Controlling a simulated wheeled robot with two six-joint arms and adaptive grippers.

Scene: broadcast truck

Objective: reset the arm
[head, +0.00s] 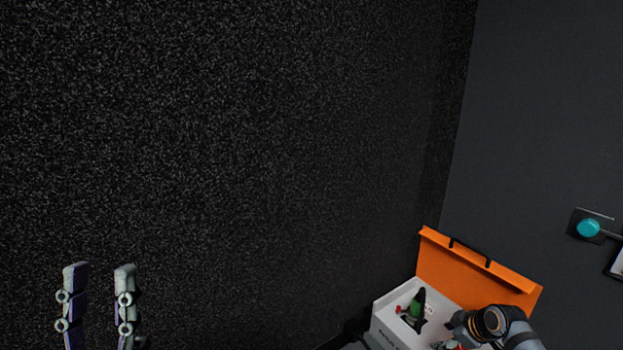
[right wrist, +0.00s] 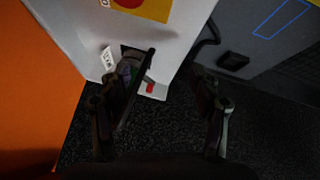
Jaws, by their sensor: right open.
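My left gripper (head: 100,268) stands at the lower left of the head view, its two fingers pointing up and apart, with nothing between them. My right arm (head: 495,324) shows at the lower right of the head view, in front of the box with the orange lid. In the right wrist view my right gripper (right wrist: 172,75) has its fingers spread, with no object held between them. Its left finger overlaps a pale surface that has a dark opening and a small red part (right wrist: 150,88).
A white box (head: 385,325) with a raised orange lid (head: 470,268) holds a green item (head: 417,303). A teal round button (head: 588,228) is on the grey wall at right. A speckled black surface fills most of the head view. An orange panel (right wrist: 30,90) borders the wrist view.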

